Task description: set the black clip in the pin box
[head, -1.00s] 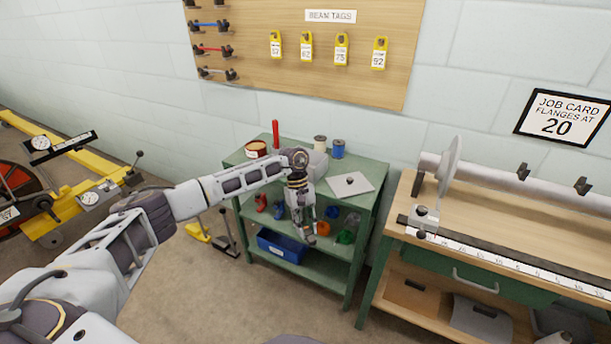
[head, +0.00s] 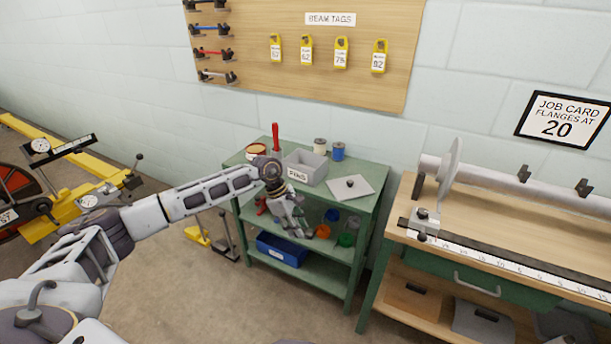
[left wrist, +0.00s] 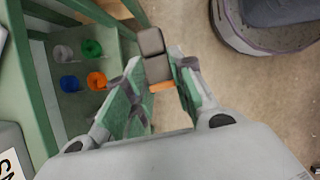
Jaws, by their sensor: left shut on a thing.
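The pin box (head: 297,172) is a grey open box labelled PINS on top of the green cart. A corner of it, with part of the label, shows at the lower left of the left wrist view (left wrist: 12,140). My left gripper (head: 298,228) points down in front of the cart, below and in front of the box in the picture. In the left wrist view its fingers (left wrist: 160,95) are shut on a dark blocky thing (left wrist: 153,45), seemingly the black clip, with an orange part at its near end. The clip is too small to make out in the head view. My right gripper is not in view.
A grey lid (head: 348,189) with a black knob lies right of the box. A blue spool (head: 338,151), a pale spool, a red-handled tool and a tin (head: 256,152) stand around it. Coloured spools and a blue bin (head: 282,250) fill the shelves. A workbench (head: 500,220) stands right.

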